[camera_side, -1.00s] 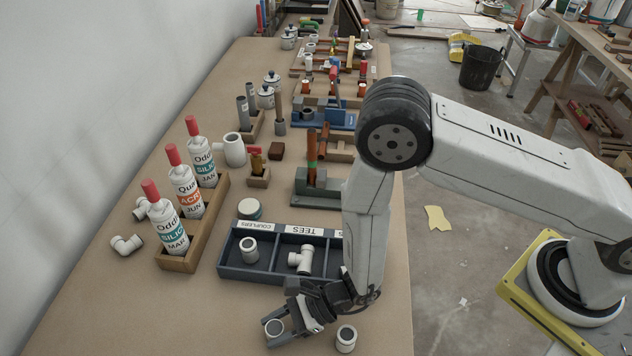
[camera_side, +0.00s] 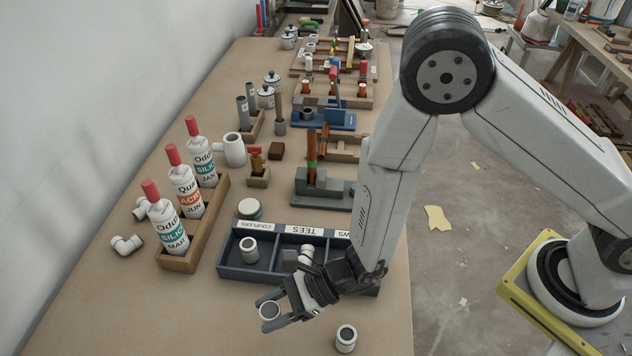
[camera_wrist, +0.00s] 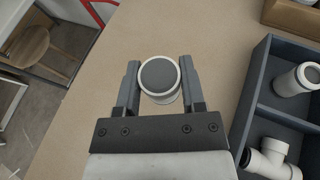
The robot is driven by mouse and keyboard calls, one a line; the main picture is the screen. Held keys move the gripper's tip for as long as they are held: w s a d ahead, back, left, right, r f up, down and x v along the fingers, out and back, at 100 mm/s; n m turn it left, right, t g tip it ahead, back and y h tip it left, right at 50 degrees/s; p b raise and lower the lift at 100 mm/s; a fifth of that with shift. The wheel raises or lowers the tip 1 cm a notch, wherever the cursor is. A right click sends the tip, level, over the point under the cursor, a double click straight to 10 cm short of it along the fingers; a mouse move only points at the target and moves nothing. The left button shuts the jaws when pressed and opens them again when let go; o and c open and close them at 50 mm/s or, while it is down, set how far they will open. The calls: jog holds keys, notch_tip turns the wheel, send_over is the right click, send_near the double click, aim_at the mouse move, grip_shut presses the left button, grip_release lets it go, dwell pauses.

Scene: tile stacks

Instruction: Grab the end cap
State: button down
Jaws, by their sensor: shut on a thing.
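The end cap (camera_wrist: 160,76) is a short white cylinder with a grey round face. It sits between the two fingers of my gripper (camera_wrist: 160,88) in the wrist view, with a finger on each side. In the side view my gripper (camera_side: 280,313) is shut on the end cap (camera_side: 269,310) and holds it off the table, in front of the sorting tray. The fingers partly hide its side.
A dark blue tray (camera_side: 226,262) has labelled compartments; a coupler (camera_side: 249,249) and a tee (camera_wrist: 268,160) lie in it. Another white cylindrical fitting (camera_side: 346,338) stands near the table's front. A wooden rack (camera_side: 210,232) of bottles stands left; the front-left table is clear.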

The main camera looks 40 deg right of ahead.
jog(key=shift+r, duration=1.15)
